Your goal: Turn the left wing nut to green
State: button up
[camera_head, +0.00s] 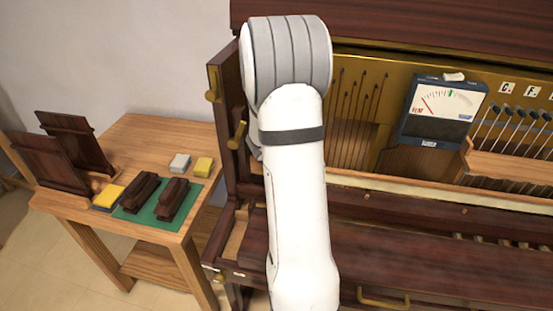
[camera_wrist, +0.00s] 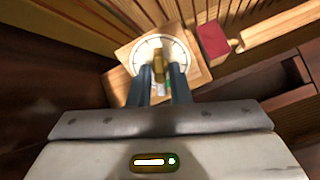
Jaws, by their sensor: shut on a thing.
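In the wrist view, the left wing nut (camera_wrist: 158,64) is a brass piece at the middle of a round white dial (camera_wrist: 142,52) with dark tick marks. The dial sits on a light wooden block. My gripper (camera_wrist: 161,75) has its two dark fingers closed on the wing nut from below in the picture. A small patch of green and white shows between the fingers; the fingers hide part of the dial. In the head view, a meter (camera_head: 440,108) stands at the piano's middle, its red needle left of a green mark. My arm hides the gripper and wing nut there.
A side table (camera_head: 150,130) at left holds dark wooden pieces on a green mat (camera_head: 135,214) and several small blocks. In the wrist view, a red block (camera_wrist: 213,41) and wooden rail (camera_wrist: 275,25) lie right of the dial. The piano's left side wall (camera_head: 228,95) is close to my arm.

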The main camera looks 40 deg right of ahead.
jog(key=shift+n, duration=0.7)
jog(key=shift+n, duration=0.8)
jog(key=shift+n+p, duration=0.3)
jog(key=o, duration=0.4)
jog(key=shift+n, duration=0.3)
jog(key=o, duration=0.5)
jog(key=shift+a+r, duration=0.1)
jog(key=shift+r, duration=0.05)
